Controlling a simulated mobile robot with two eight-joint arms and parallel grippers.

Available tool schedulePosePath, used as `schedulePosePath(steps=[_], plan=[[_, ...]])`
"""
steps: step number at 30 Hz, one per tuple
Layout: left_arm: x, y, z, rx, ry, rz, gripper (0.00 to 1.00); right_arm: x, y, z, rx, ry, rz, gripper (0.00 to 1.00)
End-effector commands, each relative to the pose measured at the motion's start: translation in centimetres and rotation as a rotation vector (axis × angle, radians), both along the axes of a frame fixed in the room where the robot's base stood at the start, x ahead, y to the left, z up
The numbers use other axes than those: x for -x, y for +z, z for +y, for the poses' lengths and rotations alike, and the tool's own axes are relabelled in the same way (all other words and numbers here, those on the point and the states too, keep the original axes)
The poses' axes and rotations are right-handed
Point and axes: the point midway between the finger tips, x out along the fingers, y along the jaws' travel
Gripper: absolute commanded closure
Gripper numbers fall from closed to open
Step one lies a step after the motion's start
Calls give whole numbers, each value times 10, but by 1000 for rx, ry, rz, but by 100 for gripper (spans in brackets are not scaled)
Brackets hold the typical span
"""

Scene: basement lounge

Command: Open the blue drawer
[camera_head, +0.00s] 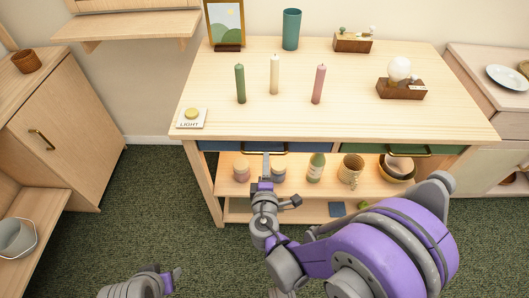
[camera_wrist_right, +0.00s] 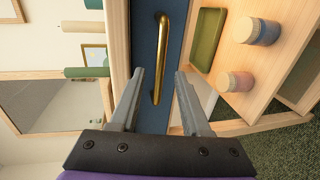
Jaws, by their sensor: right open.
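The blue drawer (camera_head: 219,146) sits under the front edge of the wooden table, on the left, and looks closed. In the right wrist view, the blue drawer front (camera_wrist_right: 146,55) lies straight ahead. The brass handle (camera_wrist_right: 161,60) runs between the two fingertips of my right gripper (camera_wrist_right: 160,74), which is open, with a finger on each side. Contact with the handle cannot be told. Part of my left arm shows at the lower left of the head view; its jaws are unclear.
A green drawer (camera_head: 360,149) is to the right. The tabletop (camera_head: 300,123) holds candles, a light button (camera_head: 191,116), a cup and a lamp. The shelf below (camera_head: 220,185) holds jars, a bottle, a mug and bowls. A cabinet (camera_head: 70,120) stands left, with carpet between.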

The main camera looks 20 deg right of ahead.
Motion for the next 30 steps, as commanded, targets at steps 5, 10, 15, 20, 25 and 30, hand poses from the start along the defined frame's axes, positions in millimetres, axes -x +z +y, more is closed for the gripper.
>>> schedulePosePath(steps=[5,10,15,20,25,30], plan=[[0,-4,0,0,0,1,50,-31,-8,-10,1,-4,0,53],[-1,-6,0,0,0,2,50,-49,-11,-15,0,-3,1,53],[-1,-6,0,0,0,2,50,-55,-12,-16,-1,-1,1,53],[-1,-6,0,0,0,2,50,-55,-12,-16,-1,-1,1,53],[-1,-6,0,0,0,2,50,-54,-12,-16,-1,-1,1,74],[-1,-6,0,0,0,2,50,-54,-12,-16,-1,-1,1,100]])
